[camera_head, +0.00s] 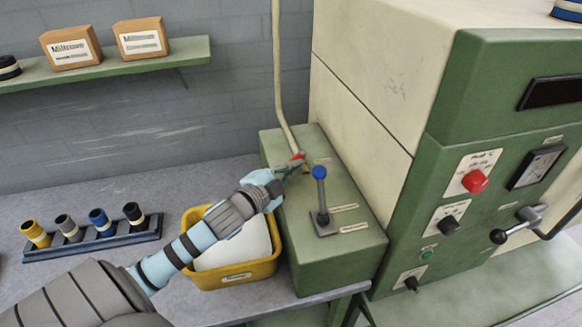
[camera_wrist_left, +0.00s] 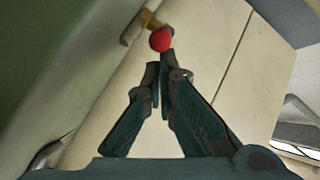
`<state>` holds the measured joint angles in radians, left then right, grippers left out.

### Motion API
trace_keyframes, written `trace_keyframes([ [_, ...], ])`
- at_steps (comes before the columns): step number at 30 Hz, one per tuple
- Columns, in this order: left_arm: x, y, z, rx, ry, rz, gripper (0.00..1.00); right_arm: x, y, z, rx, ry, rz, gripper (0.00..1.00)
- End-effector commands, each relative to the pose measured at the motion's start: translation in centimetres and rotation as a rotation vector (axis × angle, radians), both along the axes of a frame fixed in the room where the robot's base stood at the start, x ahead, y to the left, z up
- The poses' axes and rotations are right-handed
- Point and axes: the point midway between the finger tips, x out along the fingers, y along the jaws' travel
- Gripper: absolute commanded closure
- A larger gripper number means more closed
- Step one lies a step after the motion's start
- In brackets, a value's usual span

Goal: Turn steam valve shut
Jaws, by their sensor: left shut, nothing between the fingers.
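The steam valve shows as a small red handle (camera_head: 297,156) at the foot of the pale pipe, on top of the green box. In the left wrist view its rounded red end (camera_wrist_left: 160,39) sits on a brass-coloured stem (camera_wrist_left: 150,20). My left gripper (camera_head: 286,171) reaches over the yellow bin to the box's left edge, just by the red handle. In the left wrist view its fingers (camera_wrist_left: 161,78) are closed together and empty, with the red end just beyond the tips. I cannot tell whether they touch. My right gripper is in neither view.
A blue-knobbed lever (camera_head: 319,190) stands on the box just right of my left gripper. The yellow bin (camera_head: 235,274) lies below my wrist. A rack of coloured cylinders (camera_head: 90,241) stands left. The large green-and-cream machine (camera_head: 400,100) blocks the right side.

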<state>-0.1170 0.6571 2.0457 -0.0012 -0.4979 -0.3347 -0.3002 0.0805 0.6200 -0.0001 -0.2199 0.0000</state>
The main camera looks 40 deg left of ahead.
Motion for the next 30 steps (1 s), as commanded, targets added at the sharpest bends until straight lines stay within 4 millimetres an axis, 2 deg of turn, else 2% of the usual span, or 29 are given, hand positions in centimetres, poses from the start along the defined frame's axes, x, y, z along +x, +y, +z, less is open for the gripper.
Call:
trace_keyframes([
  [5,-0.1,1.1,0.0,0.006,0.004,-0.131,1.0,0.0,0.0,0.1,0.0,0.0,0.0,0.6],
  [18,0.0,3.5,0.0,0.002,0.001,-0.129,1.0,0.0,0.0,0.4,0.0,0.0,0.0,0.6],
  [30,0.1,4.2,-0.1,0.001,0.002,-0.127,1.0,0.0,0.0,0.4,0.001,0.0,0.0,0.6],
])
